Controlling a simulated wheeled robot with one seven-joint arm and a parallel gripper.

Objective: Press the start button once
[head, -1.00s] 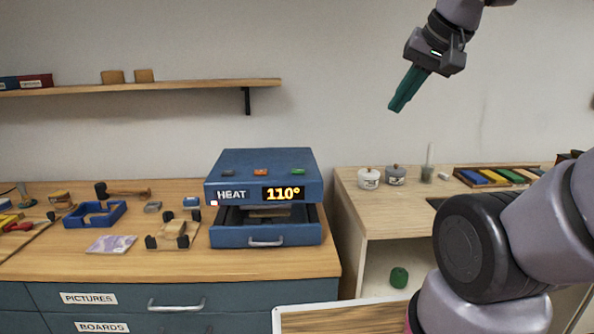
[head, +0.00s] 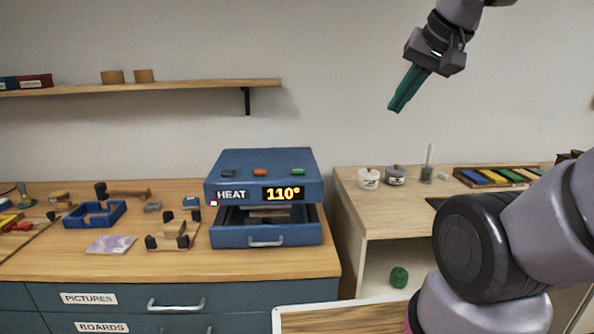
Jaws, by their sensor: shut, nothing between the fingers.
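A blue heat press (head: 262,172) stands on the wooden counter, labelled HEAT, with a lit display (head: 283,194) reading 110°. On its top near the front edge are three buttons: a dark one (head: 228,173), an orange one (head: 260,173) and a green one (head: 298,172). I cannot read which is the start button. The press's lower drawer (head: 266,236) has a handle, and something pale lies in the gap above it. My gripper (head: 396,106) is shut and empty, pointing down and left, high in front of the wall, right of and above the press.
A blue frame (head: 95,214), a wooden jig (head: 173,236), a patterned card (head: 111,245) and a mallet (head: 128,193) lie left of the press. A lower side table (head: 400,218) at the right holds jars and a colour tray. A shelf (head: 150,88) runs above.

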